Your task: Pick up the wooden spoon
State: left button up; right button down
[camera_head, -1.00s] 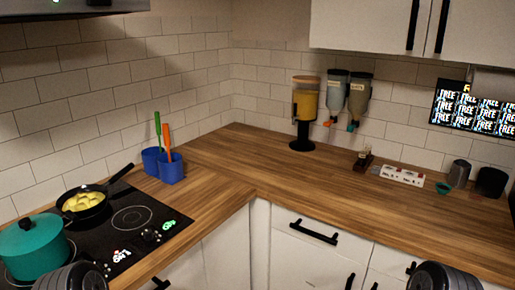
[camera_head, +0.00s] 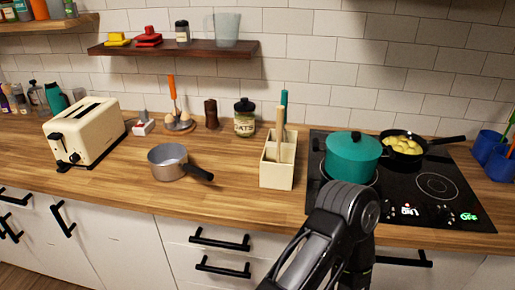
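The wooden spoon seems to be the pale wooden handle (camera_head: 280,124) standing upright in a cream utensil holder (camera_head: 277,176) on the wooden counter, left of the stove. Its lower end is hidden inside the holder, so I cannot see its head. A teal-handled utensil (camera_head: 284,97) stands just behind it. One of my dark arms rises at the bottom, right of the holder and in front of the stove. Neither gripper's fingers can be made out, and nothing is seen touching the handle.
A teal pot (camera_head: 352,156) and a black pan (camera_head: 404,146) stand on the stove (camera_head: 437,209), right of the holder. A grey saucepan (camera_head: 166,161) and a toaster (camera_head: 85,132) are to the left. A glass jar (camera_head: 244,123) stands behind.

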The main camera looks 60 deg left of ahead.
aim_at(280, 109)
jog(key=u, duration=1.85)
